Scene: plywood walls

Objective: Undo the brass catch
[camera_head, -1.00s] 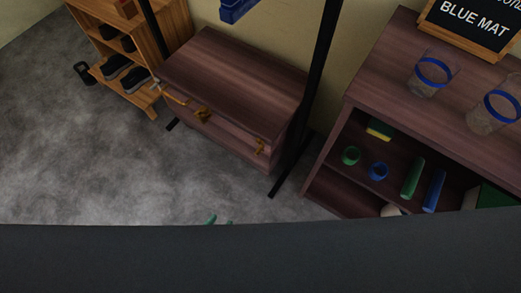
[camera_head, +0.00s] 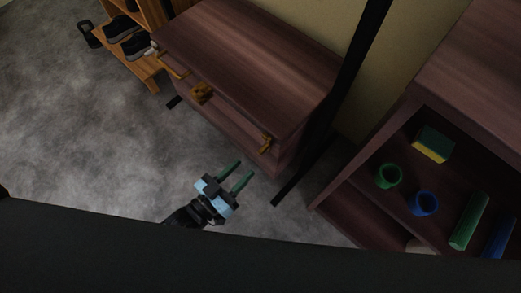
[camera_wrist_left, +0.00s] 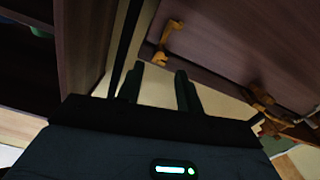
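A dark brown wooden chest (camera_head: 245,58) stands against the wall. Its front edge carries brass fittings: a middle piece (camera_head: 202,93), a right piece (camera_head: 266,144) near the black post, and a bar-like handle (camera_head: 172,65) at the left corner. I cannot tell for sure which is the catch. My left gripper (camera_head: 244,169) is open and empty, its green fingers apart, in front of and below the right piece, not visibly touching it. In the left wrist view, the right piece (camera_wrist_left: 170,38) lies ahead of the fingers (camera_wrist_left: 160,85) and the middle piece (camera_wrist_left: 262,97) to the right.
A black post (camera_head: 335,90) rises beside the chest's right end. A brown shelf unit (camera_head: 362,172) at right holds green and blue cups, cylinders and a sponge (camera_head: 433,143). A wooden shoe rack (camera_head: 148,68) with dark shoes stands at left. Grey floor before the chest is clear.

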